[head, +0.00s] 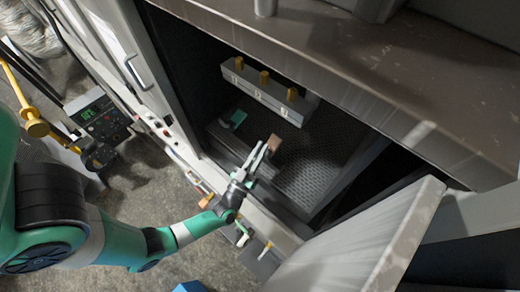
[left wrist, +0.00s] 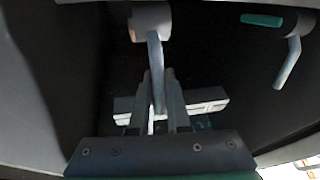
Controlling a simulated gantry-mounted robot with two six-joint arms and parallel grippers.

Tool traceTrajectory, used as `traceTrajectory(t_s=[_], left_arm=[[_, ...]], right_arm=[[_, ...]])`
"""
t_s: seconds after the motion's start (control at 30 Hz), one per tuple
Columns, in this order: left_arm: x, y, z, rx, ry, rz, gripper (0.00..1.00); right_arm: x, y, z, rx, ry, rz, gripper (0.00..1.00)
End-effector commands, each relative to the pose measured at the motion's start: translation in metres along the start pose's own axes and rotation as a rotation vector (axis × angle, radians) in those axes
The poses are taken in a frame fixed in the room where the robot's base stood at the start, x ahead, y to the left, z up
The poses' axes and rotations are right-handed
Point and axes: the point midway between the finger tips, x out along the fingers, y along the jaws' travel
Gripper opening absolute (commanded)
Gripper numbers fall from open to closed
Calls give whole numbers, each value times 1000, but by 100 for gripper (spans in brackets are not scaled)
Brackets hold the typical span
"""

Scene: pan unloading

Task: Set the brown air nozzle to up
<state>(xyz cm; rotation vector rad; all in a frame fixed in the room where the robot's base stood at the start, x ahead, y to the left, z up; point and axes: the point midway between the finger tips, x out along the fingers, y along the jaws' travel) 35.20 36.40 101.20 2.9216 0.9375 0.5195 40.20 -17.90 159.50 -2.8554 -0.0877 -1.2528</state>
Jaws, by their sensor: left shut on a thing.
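The brown air nozzle (head: 274,143) shows as a small brown piece inside the dark cabinet, just beyond my left gripper's tips. My left gripper (head: 262,155) reaches in from the lower left. In the left wrist view, its two fingers (left wrist: 159,80) are shut around a thin grey lever (left wrist: 155,52) that comes from a round grey hub (left wrist: 150,20). My right gripper is not in view.
A grey block (head: 264,92) with three yellow knobs spans the cabinet above the nozzles. A perforated dark plate (head: 305,175) lies to the right. A thick grey panel (head: 375,235) stands at the lower right. A control box (head: 100,115) is at the left.

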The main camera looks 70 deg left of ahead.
Motion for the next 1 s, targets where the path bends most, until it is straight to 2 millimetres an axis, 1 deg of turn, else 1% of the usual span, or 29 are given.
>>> traceTrajectory(t_s=[0.03, 0.1, 0.2, 0.47, 0.57, 0.67, 0.77, 0.83, 1.0], left_arm=[[-2, -1, 3, 0, -10, 0, 16], [-2, -1, 3, 0, -10, 0, 29], [-1, 0, 2, 0, -8, 1, 45], [-1, 0, 2, 0, -6, 1, 45], [-7, 0, 2, 0, -6, 3, 45], [-21, 1, 2, -1, -8, 5, 45], [-44, 2, 3, -2, -10, 9, 45], [-64, 1, 3, 0, -12, 10, 45], [-96, 2, 2, -2, -9, 10, 45]], right_arm=[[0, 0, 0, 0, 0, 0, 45], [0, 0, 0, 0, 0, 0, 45], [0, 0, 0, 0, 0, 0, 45], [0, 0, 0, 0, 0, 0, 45], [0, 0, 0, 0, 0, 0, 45], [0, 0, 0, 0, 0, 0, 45], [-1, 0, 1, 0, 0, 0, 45], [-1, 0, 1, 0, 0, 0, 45], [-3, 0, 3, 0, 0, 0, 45]])
